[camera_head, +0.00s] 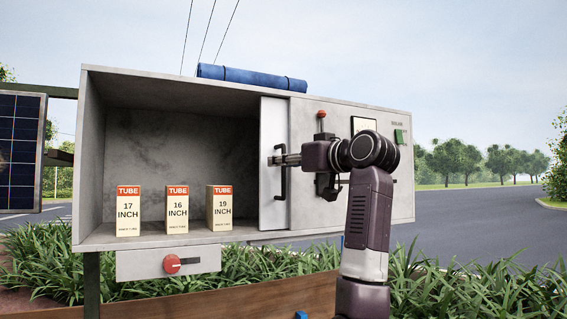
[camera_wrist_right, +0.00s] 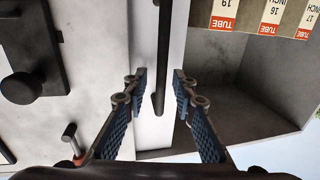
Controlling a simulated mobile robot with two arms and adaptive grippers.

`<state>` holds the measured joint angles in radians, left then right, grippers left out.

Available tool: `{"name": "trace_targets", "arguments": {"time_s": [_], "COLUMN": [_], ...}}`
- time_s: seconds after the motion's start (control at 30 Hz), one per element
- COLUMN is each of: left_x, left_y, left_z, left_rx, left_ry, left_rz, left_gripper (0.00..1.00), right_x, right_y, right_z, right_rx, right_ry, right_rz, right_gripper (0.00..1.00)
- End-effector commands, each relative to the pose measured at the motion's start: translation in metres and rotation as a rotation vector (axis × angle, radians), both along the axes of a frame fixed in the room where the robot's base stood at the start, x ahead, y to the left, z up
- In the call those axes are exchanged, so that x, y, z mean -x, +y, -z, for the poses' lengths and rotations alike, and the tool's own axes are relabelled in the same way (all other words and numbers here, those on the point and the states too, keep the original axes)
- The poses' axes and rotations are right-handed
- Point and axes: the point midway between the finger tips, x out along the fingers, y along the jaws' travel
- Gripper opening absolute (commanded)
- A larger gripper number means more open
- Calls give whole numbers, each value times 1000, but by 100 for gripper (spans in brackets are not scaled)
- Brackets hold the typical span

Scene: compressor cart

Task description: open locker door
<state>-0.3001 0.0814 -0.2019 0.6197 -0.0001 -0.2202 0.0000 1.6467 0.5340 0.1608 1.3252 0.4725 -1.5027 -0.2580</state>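The locker (camera_head: 180,88) is a grey box with its left part open and its interior visible. Its white sliding door (camera_head: 271,120) shows as a narrow strip at the right side of the opening, beside the front panel. A black vertical bar handle (camera_head: 284,187) is on the door; it also shows in the right wrist view (camera_wrist_right: 162,65). My right gripper (camera_head: 278,160) is at the handle. In the right wrist view its two fingers (camera_wrist_right: 160,82) are spread on either side of the handle, with visible gaps. My left gripper is not in view.
Several tube boxes, including the 16 inch one (camera_head: 177,211), stand inside the locker. A red knob (camera_head: 171,264) sticks out below, and a red-topped lever (camera_head: 320,115) is on the front panel. A blue roll (camera_head: 250,78) lies on top. Plants (camera_head: 240,270) grow beneath.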

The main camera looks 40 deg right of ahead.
Motion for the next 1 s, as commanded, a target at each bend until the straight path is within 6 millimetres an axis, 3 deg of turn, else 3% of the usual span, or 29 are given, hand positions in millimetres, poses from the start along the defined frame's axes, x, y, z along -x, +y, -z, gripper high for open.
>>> {"name": "trace_targets", "arguments": {"time_s": [0.27, 0.7, 1.0], "left_x": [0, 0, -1], "left_y": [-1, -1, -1], "left_z": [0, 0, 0], "left_rx": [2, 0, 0], "left_ry": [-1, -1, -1], "left_rz": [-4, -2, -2], "left_gripper": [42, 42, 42], "right_x": [7, 91, 120], "right_y": [0, 2, 4], "right_z": [0, 0, 0], "right_rx": [1, 2, 0], "right_ry": [-1, -2, -1], "right_rz": [0, 3, 0], "right_gripper": [25, 25, 25]}}
